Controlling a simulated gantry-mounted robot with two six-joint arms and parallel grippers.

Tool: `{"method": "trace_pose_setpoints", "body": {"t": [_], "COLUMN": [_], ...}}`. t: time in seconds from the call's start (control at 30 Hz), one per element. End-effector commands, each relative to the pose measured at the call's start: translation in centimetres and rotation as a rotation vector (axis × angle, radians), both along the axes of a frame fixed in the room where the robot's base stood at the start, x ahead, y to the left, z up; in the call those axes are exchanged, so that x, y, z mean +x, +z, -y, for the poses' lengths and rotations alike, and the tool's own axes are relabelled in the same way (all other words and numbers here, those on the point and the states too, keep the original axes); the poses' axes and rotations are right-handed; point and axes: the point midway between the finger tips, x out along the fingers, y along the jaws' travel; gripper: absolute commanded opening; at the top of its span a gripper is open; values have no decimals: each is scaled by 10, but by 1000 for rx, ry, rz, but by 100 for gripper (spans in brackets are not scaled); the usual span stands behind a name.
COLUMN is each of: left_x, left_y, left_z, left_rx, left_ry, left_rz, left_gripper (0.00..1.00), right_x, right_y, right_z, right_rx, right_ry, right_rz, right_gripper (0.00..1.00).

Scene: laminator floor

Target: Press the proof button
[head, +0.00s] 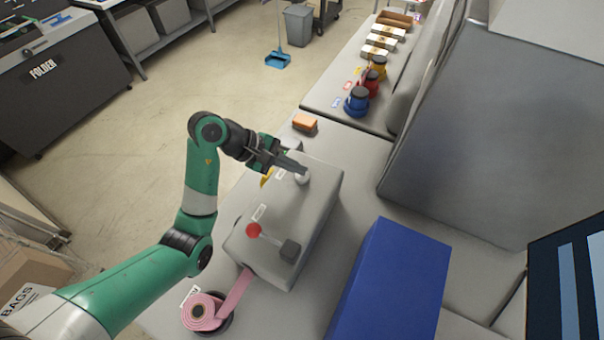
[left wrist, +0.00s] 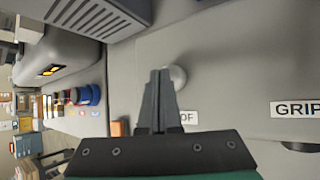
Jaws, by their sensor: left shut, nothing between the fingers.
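The proof button is a pale rounded knob (head: 303,179) on top of a grey box-shaped machine (head: 322,205). In the left wrist view the knob (left wrist: 178,77) shows just right of my fingertips, beside a white label (left wrist: 188,120) of which only "OF" can be read. My left gripper (head: 302,169) is shut and empty, with its fingertips over or right beside the knob. I cannot tell whether they touch it. The gripper covers part of the knob and label. My right gripper is not in view.
A red-ball lever (head: 253,230) stands on the same machine, and a pink tape roll (head: 202,311) lies at its near end. A blue box (head: 390,285) stands to the right. An orange block (head: 305,122) lies behind. A "GRIP" label (left wrist: 298,108) shows in the wrist view.

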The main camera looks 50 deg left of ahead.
Motion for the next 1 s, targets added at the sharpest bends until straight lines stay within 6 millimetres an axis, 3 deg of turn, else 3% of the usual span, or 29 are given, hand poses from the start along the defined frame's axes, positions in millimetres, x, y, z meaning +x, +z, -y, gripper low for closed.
{"method": "trace_pose_setpoints", "body": {"t": [0.57, 1.0], "left_x": [0, 0], "left_y": [-8, -1], "left_z": [0, 0], "left_rx": [-1, 0], "left_ry": [0, 1], "left_rz": [-1, -2], "left_gripper": [0, 0], "right_x": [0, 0], "right_y": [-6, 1], "right_z": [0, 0], "right_rx": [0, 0], "right_ry": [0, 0], "right_rz": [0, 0], "right_gripper": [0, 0]}}
